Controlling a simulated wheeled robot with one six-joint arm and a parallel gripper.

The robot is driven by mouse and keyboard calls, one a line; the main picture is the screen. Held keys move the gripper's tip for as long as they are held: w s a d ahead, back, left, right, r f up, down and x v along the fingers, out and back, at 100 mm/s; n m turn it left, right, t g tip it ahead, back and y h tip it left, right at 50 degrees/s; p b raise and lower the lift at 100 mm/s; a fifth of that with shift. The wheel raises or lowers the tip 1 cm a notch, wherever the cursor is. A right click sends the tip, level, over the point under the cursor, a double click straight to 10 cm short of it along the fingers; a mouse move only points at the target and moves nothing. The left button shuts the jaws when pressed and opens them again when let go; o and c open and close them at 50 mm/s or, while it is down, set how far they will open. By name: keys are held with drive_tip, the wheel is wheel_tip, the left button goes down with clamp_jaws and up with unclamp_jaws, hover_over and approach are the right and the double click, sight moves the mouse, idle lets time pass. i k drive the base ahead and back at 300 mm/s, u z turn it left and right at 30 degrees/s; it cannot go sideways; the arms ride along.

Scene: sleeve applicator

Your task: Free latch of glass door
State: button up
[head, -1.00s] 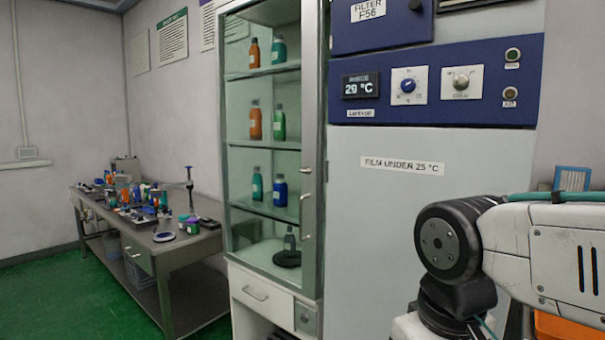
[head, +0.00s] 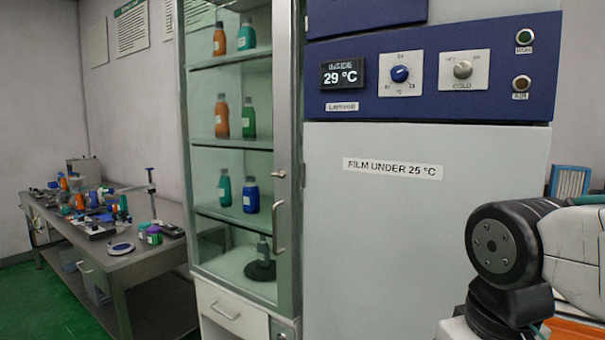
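The glass door (head: 231,150) of the tall cabinet looks closed, with shelves of bottles visible behind it. A vertical bar handle (head: 278,227) is on its right edge. A small metal latch (head: 278,174) sits just above the handle, at the right frame. Its exact setting is too small to tell. My arm (head: 510,245) shows at the lower right, in front of the white machine and well apart from the door. My gripper is not in view.
A white machine with a blue panel (head: 430,80) stands right of the cabinet, its display reading 29 °C. A drawer (head: 229,311) is below the glass door. A cluttered workbench (head: 120,253) stands at the left. Green floor shows at the lower left.

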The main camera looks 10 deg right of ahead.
sight(281, 174)
drive_tip(key=u, duration=0.15)
drive_tip(key=i, duration=0.75)
drive_tip(key=u, duration=0.65)
